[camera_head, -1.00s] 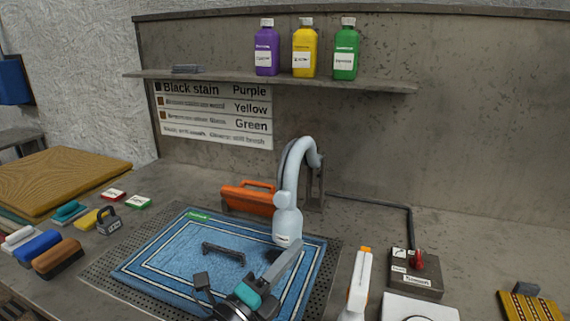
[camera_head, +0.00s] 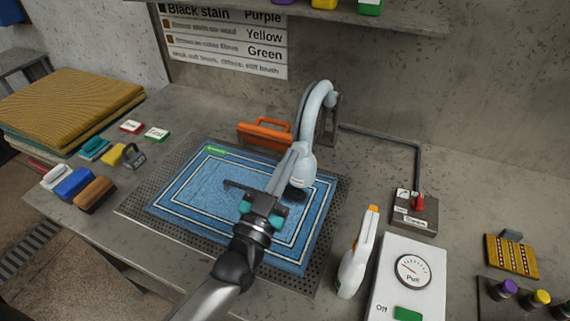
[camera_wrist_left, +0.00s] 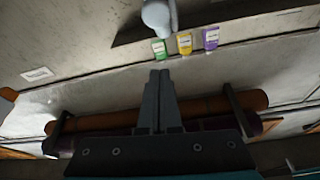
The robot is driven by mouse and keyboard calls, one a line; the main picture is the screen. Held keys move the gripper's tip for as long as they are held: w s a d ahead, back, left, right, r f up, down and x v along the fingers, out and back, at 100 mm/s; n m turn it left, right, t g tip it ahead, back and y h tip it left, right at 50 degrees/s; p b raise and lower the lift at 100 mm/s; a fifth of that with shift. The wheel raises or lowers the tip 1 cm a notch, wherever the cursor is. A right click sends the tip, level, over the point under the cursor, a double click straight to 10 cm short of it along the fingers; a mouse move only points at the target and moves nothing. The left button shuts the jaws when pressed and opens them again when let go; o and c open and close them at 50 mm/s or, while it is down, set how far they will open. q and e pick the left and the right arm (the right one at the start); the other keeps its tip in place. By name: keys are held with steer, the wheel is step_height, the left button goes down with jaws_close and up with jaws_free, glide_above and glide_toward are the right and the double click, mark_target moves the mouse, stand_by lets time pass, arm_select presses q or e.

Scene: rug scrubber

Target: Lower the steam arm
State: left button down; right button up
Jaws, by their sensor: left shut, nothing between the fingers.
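The steam arm (camera_head: 318,105) is a pale grey curved tube on a bracket at the back of the bench. Its rounded head (camera_head: 303,170) hangs over the right back part of the blue rug (camera_head: 190,198). It also shows at the top of the left wrist view (camera_wrist_left: 158,14). My left gripper (camera_head: 297,150) is shut and empty, its fingers pointing up at the steam head. The fingers overlap the head's left side in the head view; I cannot tell whether they touch. The shut fingers also show in the left wrist view (camera_wrist_left: 159,75). My right gripper is out of view.
A control box with a red lever (camera_head: 418,203), a white spray bottle (camera_head: 357,255) and a gauge panel (camera_head: 412,270) stand at right. An orange tool (camera_head: 264,135) lies behind the rug. Brushes (camera_head: 73,184) and a padlock-shaped weight (camera_head: 134,156) are at left.

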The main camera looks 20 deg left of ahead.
arm_select(q)
step_height(320, 180, up, 2)
glide_above(302, 156)
steer(key=s, duration=0.1)
steer(key=f, duration=0.4)
steer(key=shift+s+a+b, duration=0.2)
steer(key=shift+a+b, duration=0.1)
steer(key=shift+b, duration=0.1)
steer(key=shift+t, duration=0.9)
steer(key=f+b, duration=0.2)
steer(key=b, duration=0.1)
steer(key=f+b, duration=0.1)
steer(key=b, duration=0.1)
steer(key=f+b, duration=0.2)
steer(key=b, duration=0.1)
steer(key=shift+s+f+b, duration=0.35)
steer(key=shift+s, duration=0.05)
